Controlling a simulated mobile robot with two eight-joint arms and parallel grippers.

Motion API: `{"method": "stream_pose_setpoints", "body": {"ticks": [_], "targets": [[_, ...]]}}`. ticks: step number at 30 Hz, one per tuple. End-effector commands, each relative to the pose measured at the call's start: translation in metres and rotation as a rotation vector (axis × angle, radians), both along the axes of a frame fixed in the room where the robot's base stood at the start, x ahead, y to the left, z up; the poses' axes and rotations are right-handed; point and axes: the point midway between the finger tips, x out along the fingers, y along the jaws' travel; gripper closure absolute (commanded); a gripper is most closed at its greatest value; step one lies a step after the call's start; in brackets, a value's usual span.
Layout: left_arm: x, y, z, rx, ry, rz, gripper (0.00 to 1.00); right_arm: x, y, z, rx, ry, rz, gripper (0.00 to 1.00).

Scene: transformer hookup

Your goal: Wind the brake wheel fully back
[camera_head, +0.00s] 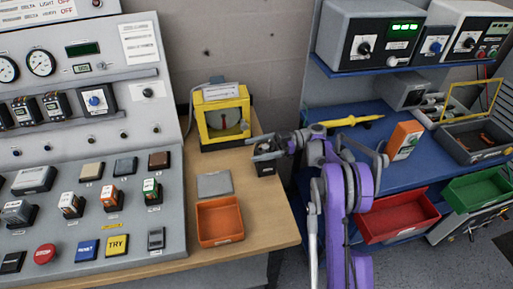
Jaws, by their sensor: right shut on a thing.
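My right gripper (265,153) reaches in from the right on a purple and grey arm. It is at a small dark unit (266,168) on the wooden bench, right of the yellow-framed machine (224,118). The gripper is shut on what seems to be the brake wheel at the top of this unit. The fingers cover most of the wheel, so how far it is turned cannot be seen. My left gripper is not in view.
An orange tray (220,241) and a grey plate (214,184) lie on the bench. A grey control panel (160,200) with buttons stands left. Blue shelving (375,118) with a red bin (398,215) and green bin (480,188) is right, behind my arm.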

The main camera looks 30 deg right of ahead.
Motion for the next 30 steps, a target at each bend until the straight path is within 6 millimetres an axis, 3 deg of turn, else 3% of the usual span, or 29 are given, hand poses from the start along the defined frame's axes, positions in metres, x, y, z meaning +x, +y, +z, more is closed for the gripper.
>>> {"method": "stream_pose_setpoints", "body": {"ticks": [20, 21, 22, 30], "targets": [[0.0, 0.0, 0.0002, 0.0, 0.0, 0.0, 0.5, -0.0018, 0.0008, -0.0002, 0.0, -0.002, 0.06, 0.67], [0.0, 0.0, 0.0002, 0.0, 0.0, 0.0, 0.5, -0.0018, 0.0008, -0.0002, 0.0, -0.003, 0.06, 0.06], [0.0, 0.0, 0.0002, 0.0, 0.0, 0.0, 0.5, -0.0018, 0.0008, -0.0002, 0.0, -0.002, 0.06, 0.0], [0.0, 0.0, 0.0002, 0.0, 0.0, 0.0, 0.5, -0.0017, 0.0006, 0.0015, 0.0, -0.001, 0.059, 0.0]]}}
